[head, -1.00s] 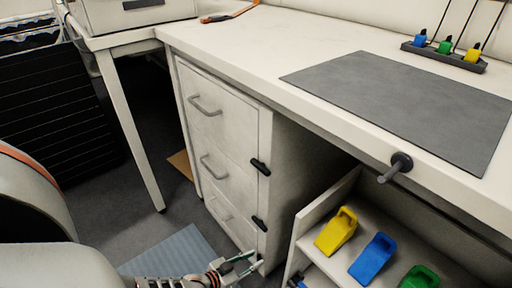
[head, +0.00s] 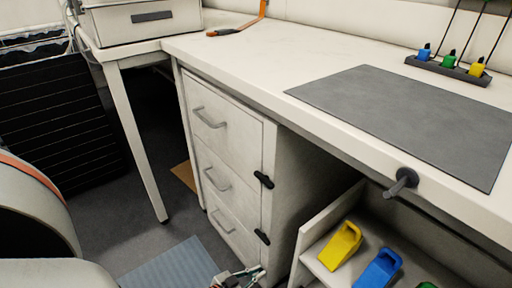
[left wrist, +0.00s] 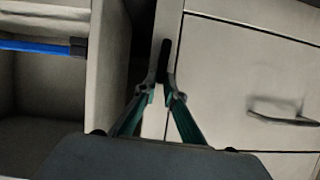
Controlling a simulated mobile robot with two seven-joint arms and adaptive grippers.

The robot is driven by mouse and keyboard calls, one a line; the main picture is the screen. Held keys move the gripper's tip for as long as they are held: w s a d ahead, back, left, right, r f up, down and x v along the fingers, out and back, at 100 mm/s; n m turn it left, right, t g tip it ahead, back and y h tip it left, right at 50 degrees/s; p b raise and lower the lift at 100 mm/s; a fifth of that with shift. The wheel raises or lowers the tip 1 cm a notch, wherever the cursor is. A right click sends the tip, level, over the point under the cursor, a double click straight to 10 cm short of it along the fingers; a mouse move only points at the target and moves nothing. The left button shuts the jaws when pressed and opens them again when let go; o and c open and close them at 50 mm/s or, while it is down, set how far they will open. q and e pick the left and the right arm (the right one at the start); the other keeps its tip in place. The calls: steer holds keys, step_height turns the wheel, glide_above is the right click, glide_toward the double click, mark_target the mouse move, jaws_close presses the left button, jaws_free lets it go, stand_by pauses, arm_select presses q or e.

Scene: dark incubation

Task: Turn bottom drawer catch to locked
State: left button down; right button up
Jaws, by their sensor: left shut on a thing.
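A pale three-drawer cabinet (head: 290,190) stands under the bench. Two dark catches, an upper one (head: 264,179) and a lower one (head: 262,236), sit on its right front edge. My left gripper (head: 243,277) is low at that edge, below both, and is cut by the bottom of the head view. In the left wrist view my left gripper (left wrist: 162,88) is shut at the tips on a dark catch (left wrist: 165,56). This catch lies lengthwise along the drawer's edge, beside a drawer front with a bar handle (left wrist: 282,113). My right gripper is not in view.
An open shelf with a yellow scoop (head: 341,246) and a blue scoop (head: 378,269) stands right of the cabinet. A dark peg (head: 402,182) sticks out from the bench edge above it. A bench leg (head: 138,150) stands to the left.

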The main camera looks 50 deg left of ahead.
arm_select(q)
steer(key=m+y, duration=0.1)
steer(key=d+m+y+b, duration=0.1)
steer(key=f+m+y, duration=0.1)
steer(key=m, duration=0.1)
steer(key=shift+s+d+t, duration=0.2)
steer(key=shift+d+t, duration=0.1)
steer(key=shift+d, duration=0.1)
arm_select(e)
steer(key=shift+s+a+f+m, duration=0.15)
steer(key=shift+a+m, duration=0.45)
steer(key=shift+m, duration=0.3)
arm_select(q)
steer(key=shift+r, duration=0.1)
steer(key=c, duration=2.1)
jaws_free()
steer(key=shift+c, duration=0.2)
steer(key=shift+w, duration=0.1)
steer(key=v, duration=0.7)
steer(key=shift+s, duration=0.25)
